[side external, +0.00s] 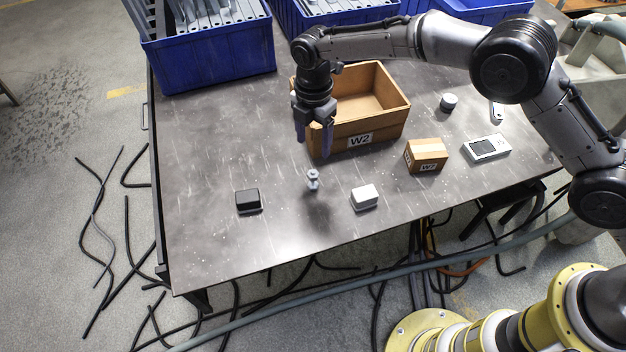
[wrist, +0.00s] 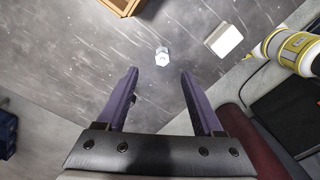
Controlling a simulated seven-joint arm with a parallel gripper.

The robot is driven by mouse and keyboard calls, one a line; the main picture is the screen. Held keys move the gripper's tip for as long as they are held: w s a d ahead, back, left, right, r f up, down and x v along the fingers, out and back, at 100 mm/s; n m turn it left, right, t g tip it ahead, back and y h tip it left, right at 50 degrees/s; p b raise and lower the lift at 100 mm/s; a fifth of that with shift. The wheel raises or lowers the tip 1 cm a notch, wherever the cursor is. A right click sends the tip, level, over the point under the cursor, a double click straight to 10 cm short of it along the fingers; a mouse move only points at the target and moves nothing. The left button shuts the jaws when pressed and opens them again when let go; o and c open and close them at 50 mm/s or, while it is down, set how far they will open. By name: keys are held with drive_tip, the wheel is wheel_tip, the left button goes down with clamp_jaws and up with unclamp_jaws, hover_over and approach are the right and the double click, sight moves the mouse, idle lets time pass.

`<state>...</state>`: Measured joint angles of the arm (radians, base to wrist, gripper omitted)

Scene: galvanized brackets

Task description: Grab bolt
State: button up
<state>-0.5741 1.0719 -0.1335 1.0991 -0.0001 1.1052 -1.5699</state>
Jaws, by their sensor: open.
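A small grey metal bolt (side external: 313,180) stands on the dark table between a black box and a white box. It also shows in the wrist view (wrist: 162,56), ahead of the fingertips and roughly midway between them. My gripper (side external: 315,138) hangs above the table, fingers down, in front of the wooden box's left corner. In the wrist view its two purple fingers (wrist: 158,75) are spread wide with nothing between them. The gripper is above the bolt and apart from it.
A black box (side external: 247,200) lies left of the bolt and a white box (side external: 364,197) right of it. The open wooden box (side external: 386,124) marked W2 is behind. A small carton (side external: 426,155), a white device (side external: 487,147) and blue crates (side external: 208,62) stand farther off. The table front is clear.

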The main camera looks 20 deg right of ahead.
hover_over(313, 184)
drive_tip(key=w, duration=0.1)
wheel_tip(313, 184, down, 8)
drive_tip(key=shift+d+f, duration=0.1)
drive_tip(key=shift+d, duration=0.05)
drive_tip(key=shift+s+f, duration=0.15)
drive_tip(key=shift+f, duration=1.2)
drive_tip(key=shift+s+f, duration=0.1)
drive_tip(key=shift+f, duration=1.2)
clamp_jaws()
